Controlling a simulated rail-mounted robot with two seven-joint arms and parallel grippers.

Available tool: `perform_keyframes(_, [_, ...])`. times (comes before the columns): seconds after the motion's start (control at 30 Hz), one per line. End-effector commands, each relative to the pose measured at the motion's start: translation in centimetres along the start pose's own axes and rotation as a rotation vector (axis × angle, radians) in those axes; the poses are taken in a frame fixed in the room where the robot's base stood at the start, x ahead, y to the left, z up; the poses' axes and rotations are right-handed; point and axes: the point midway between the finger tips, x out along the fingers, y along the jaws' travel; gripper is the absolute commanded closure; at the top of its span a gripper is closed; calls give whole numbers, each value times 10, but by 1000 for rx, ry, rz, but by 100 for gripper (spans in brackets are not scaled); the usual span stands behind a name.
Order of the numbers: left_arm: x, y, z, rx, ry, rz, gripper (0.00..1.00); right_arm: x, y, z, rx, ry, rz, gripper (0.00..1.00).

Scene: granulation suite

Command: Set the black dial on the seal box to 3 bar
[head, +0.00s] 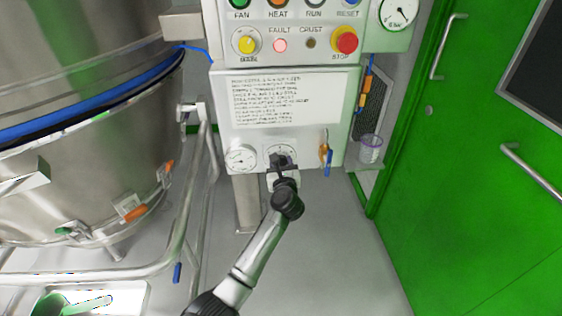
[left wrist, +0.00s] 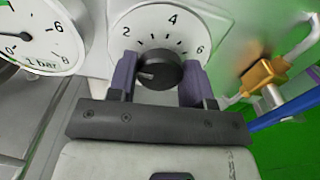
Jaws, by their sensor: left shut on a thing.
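The black dial (left wrist: 160,72) sits on a round white scale plate (left wrist: 180,35) with the numbers 2, 4 and 6 showing. Its pale mark is on the left side of the knob and points left, below the 2. My left gripper (left wrist: 159,82) is shut on the dial, with a finger on each side. In the head view, my left gripper (head: 281,160) is at the low front of the white seal box (head: 222,110) and hides most of the dial. My right gripper is in neither view.
A white gauge marked bar (left wrist: 40,35) is left of the dial, its needle short of the 6. A brass valve with a blue handle (head: 325,155) is close on the right. A steel vessel (head: 80,180) and rail stand left, a green door (head: 470,200) right.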

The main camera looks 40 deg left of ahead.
Motion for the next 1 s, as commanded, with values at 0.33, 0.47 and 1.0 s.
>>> perform_keyframes(0.33, [-1, -1, 6, 291, 7, -1, 77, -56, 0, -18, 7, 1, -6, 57])
perform_keyframes(0.47, [0, -1, 6, 416, 5, -1, 77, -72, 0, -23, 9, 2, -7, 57])
perform_keyframes(1.0, [0, -1, 2, 836, 3, -1, 77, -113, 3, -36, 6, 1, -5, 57])
